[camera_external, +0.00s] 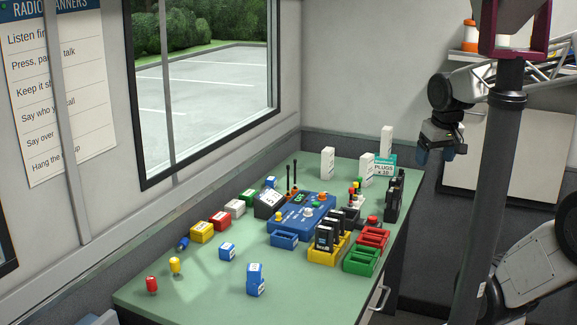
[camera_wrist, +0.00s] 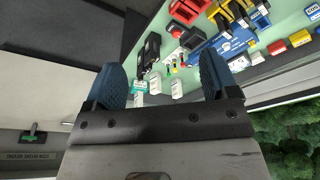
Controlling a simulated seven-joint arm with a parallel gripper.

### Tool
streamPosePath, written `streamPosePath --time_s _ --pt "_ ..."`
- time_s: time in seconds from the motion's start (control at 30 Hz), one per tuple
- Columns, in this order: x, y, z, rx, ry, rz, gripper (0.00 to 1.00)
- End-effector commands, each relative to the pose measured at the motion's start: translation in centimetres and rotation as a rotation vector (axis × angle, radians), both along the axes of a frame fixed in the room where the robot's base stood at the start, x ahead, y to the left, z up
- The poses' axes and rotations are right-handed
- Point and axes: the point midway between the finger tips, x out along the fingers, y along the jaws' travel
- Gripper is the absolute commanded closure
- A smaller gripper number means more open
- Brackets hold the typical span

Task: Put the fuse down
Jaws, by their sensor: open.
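My gripper (camera_external: 436,154) hangs in the air beyond the right end of the green table, well apart from everything on it. In the wrist view my gripper (camera_wrist: 162,68) shows two blue fingers wide apart with nothing held between them. No thing is clearly marked as the fuse, and I cannot tell which it is. Small candidates on the table are a red peg (camera_external: 152,285), a yellow peg (camera_external: 175,265), a blue cylinder (camera_external: 183,243) and blue labelled blocks (camera_external: 256,280) (camera_external: 227,251).
The green table (camera_external: 205,290) holds a blue console (camera_external: 304,213), a yellow bin (camera_external: 328,249) with black units, red trays (camera_external: 373,238), a green tray (camera_external: 361,261) and upright white boxes (camera_external: 328,163). A dark post (camera_external: 488,200) stands in front at right.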

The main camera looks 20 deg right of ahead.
Motion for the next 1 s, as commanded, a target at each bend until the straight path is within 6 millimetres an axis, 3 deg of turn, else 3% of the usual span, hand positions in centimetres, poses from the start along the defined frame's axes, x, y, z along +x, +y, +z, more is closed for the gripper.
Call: streamPosePath --time_s 0.2,0.3,0.67,0.87,1.0 --pt "0.0 0.0 0.0 0.000 0.000 0.000 0.20" --pt "0.0 0.0 0.0 0.000 0.000 0.000 0.35" --pt "0.3 0.1 0.0 0.000 -0.002 0.004 0.35" --pt "1.9 0.8 0.0 -0.002 -0.015 0.028 0.35" --pt "4.3 2.0 -0.1 -0.003 -0.034 0.060 0.35"
